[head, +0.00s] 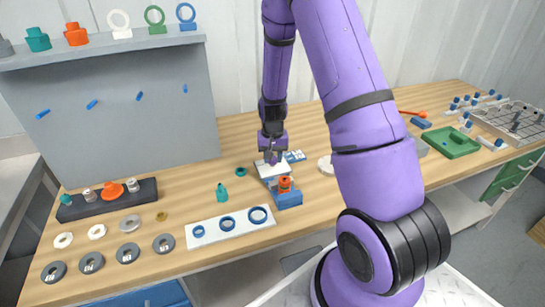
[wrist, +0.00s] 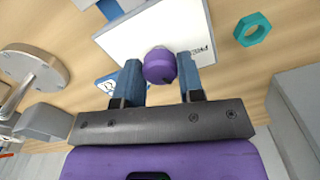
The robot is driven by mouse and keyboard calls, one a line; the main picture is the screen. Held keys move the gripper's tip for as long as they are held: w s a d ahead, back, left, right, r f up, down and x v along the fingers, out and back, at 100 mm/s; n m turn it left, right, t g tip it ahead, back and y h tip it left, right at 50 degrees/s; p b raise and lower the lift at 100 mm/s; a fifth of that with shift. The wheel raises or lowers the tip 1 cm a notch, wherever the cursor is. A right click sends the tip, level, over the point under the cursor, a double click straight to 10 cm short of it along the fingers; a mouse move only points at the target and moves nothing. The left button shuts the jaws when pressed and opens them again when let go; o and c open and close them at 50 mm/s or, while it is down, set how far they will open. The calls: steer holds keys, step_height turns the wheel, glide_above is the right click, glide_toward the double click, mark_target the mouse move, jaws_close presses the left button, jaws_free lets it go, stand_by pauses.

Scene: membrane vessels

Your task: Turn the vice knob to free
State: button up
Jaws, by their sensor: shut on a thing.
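The vice is a blue body (head: 289,199) with a white top plate (head: 264,168), standing at the middle of the bench. In the wrist view the white plate (wrist: 130,45) is tilted in the picture and has dark lettering beside the right finger, hard to read. The purple vice knob (wrist: 159,67) stands on the plate. My gripper (head: 272,158) is over the plate, its two blue fingers on either side of the knob and shut on it. An orange fitting (head: 285,184) sits at the vice's front. Which way the knob points is not clear.
A teal ring nut (head: 241,171) and a teal fitting (head: 221,194) lie left of the vice. A white board with blue rings (head: 210,235) lies in front left. Washers (head: 127,253) lie farther left. A green tray (head: 452,144) is at the right.

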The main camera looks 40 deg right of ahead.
steer(key=n, duration=0.4)
steer(key=shift+n, duration=2.1)
steer(key=o, duration=0.9)
steer(key=shift+r, duration=0.1)
steer(key=shift+r, duration=5.35)
